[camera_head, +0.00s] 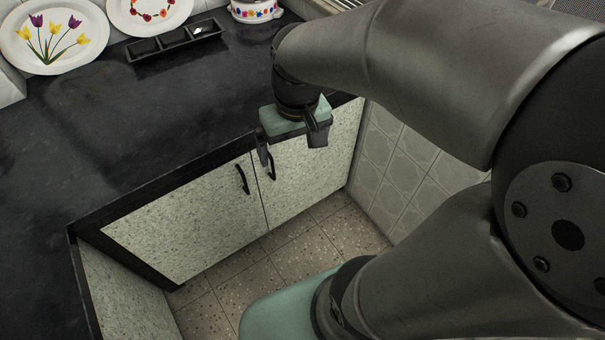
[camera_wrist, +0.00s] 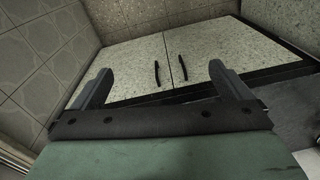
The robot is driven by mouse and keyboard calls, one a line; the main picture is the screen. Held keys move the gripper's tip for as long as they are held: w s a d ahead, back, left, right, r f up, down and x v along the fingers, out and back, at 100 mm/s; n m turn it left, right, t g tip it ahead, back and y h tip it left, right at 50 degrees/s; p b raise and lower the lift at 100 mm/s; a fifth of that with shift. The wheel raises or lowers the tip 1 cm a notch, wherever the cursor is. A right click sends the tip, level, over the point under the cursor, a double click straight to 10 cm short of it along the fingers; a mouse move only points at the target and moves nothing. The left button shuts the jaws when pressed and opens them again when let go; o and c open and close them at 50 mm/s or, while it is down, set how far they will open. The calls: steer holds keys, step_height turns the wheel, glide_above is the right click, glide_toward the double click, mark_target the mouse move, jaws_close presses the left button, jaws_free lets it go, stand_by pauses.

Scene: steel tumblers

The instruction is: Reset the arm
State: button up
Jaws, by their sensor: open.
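My gripper (camera_head: 290,150) hangs from my bent arm in the head view, in front of the counter's edge and above the floor. Its fingers point down. In the wrist view my gripper (camera_wrist: 165,88) shows two dark fingers spread wide apart with nothing between them. Beyond them are the speckled cabinet doors with two black handles. No tumblers show in either view.
The dark counter (camera_head: 130,130) is mostly bare. A tulip plate (camera_head: 52,38), a second plate (camera_head: 150,14), a black divided tray (camera_head: 175,42) and a patterned pot (camera_head: 255,10) stand along its back. Cabinet doors (camera_head: 190,225) and a tiled wall (camera_head: 400,165) border the floor (camera_head: 270,255).

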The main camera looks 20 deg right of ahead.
steer(key=s+f, duration=0.2)
steer(key=s, duration=0.5)
steer(key=shift+s+a+f, duration=0.15)
steer(key=shift+a+f, duration=0.2)
stand_by(0.4)
